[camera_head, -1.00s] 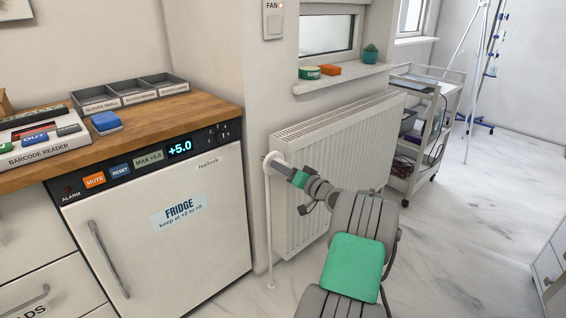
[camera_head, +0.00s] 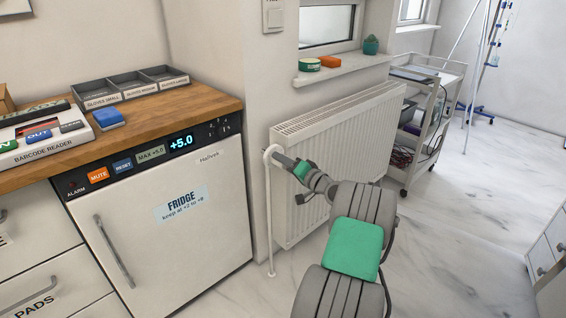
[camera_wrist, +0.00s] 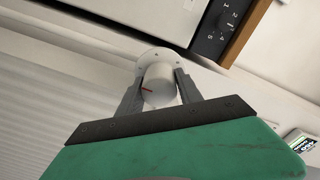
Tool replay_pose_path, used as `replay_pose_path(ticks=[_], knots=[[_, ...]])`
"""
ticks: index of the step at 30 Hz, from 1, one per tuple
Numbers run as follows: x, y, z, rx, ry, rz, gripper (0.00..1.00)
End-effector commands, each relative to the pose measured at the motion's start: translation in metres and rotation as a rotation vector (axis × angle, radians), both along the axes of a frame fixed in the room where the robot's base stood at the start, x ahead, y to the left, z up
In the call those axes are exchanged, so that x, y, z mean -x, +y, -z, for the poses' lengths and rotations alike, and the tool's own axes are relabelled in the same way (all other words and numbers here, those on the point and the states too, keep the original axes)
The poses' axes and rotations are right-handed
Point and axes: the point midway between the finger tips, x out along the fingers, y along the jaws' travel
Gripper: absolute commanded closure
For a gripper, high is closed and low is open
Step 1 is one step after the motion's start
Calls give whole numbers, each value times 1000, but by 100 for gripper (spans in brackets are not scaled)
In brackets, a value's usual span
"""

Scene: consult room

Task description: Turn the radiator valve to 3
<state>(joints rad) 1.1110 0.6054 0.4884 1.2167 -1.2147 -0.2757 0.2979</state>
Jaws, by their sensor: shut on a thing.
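The white radiator (camera_head: 340,165) stands against the wall under the window sill. Its white valve knob (camera_wrist: 158,85) shows in the wrist view, with a red mark on its face. In the wrist view my gripper (camera_wrist: 159,92) has one finger on each side of the knob and is shut on it. In the head view my gripper (camera_head: 283,160) is at the radiator's upper left corner, by the white pipe (camera_head: 268,215), and largely covers the valve. The numbers on the valve cannot be read.
The fridge (camera_head: 165,220) stands left of the radiator under a wooden counter. A fridge dial scale with numbers (camera_wrist: 228,20) is close by in the wrist view. A trolley (camera_head: 425,125) stands to the right. The floor (camera_head: 450,200) there is clear.

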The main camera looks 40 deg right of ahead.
Motion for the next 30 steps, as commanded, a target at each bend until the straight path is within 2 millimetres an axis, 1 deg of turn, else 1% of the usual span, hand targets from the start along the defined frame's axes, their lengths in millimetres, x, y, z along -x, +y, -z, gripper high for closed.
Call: replay_pose_path(ticks=[1,2,9,16,19,23,27,30], knots=[[0,0,1,-1,1,0,98],[0,0,1,-1,1,0,56],[0,0,1,0,1,0,37],[0,0,0,0,0,0,36],[6,-1,-1,-1,1,1,36],[29,-2,-3,-1,-1,4,36],[59,-2,-3,-1,0,4,36],[72,-2,-2,-1,1,2,36]])
